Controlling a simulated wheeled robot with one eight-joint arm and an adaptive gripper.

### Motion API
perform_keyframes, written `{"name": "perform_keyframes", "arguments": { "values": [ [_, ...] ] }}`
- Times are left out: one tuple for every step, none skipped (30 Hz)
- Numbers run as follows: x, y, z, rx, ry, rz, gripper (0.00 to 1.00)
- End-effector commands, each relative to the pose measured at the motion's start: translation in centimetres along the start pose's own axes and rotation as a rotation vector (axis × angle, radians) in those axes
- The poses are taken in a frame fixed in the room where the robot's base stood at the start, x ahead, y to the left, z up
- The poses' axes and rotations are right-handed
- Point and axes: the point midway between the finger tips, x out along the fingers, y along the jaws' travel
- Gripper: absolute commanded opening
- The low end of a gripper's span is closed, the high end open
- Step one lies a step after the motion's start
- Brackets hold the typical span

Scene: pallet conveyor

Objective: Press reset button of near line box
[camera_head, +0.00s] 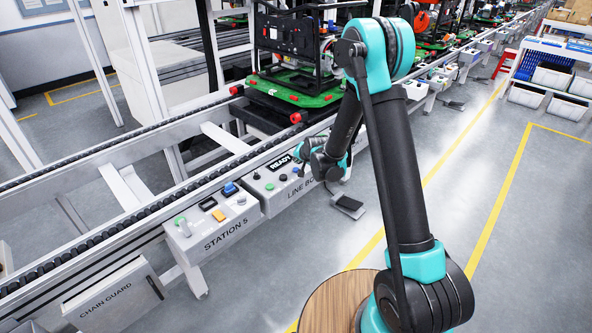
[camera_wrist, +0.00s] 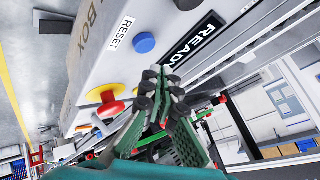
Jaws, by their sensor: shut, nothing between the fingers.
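The line box, a grey slanted panel on the conveyor's side, shows in the head view (camera_head: 254,193) and fills the upper left of the wrist view (camera_wrist: 98,62). A round blue button (camera_wrist: 144,43) stands beside the word RESET on it. A dark READY display (camera_wrist: 194,43) is to the button's right. A red mushroom button on a yellow base (camera_wrist: 108,106) is lower left. My gripper (camera_wrist: 160,78) is shut and empty, its tips just below the blue button in the wrist picture. In the head view my gripper (camera_head: 300,158) is over the box, partly hiding it.
The Station 5 box (camera_head: 215,222) adjoins the line box on the left. A green pallet (camera_head: 295,96) carrying a black-framed machine (camera_head: 290,35) sits on the conveyor behind. A foot pedal (camera_head: 348,204) lies on the floor.

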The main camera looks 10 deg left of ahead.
Motion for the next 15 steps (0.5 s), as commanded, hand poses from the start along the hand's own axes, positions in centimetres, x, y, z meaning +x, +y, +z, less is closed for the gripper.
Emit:
{"name": "perform_keyframes", "arguments": {
  "values": [
    [-0.3, -0.3, -0.3, 0.0, 0.0, 0.0, 0.0],
    [-0.5, -0.4, -0.4, 0.0, 0.0, 0.0, 0.0],
    [-0.8, -0.6, -0.6, 0.0, 0.0, 0.0, 0.0],
    [-1.0, -0.7, -0.7, 0.0, 0.0, 0.0, 0.0],
    [-1.2, -0.8, -0.8, 0.0, 0.0, 0.0, 0.0],
    [-1.4, -1.0, -1.1, 0.0, 0.0, 0.0, 0.0],
    [-1.6, -1.2, -1.2, 0.0, 0.0, 0.0, 0.0],
    [-1.8, -1.3, -1.3, 0.0, 0.0, 0.0, 0.0],
    [-2.0, -1.5, -1.5, 0.0, 0.0, 0.0, 0.0],
    [-2.2, -1.6, -1.6, 0.0, 0.0, 0.0, 0.0],
    [-2.3, -1.7, -1.7, 0.0, 0.0, 0.0, 0.0],
    [-2.4, -1.8, -1.8, 0.0, 0.0, 0.0, 0.0],
    [-2.5, -1.8, -1.8, 0.0, 0.0, 0.0, 0.0],
    [-2.6, -1.9, -1.9, 0.0, 0.0, 0.0, 0.0],
    [-2.6, -1.9, -1.9, 0.0, 0.0, 0.0, 0.0]
  ]
}}
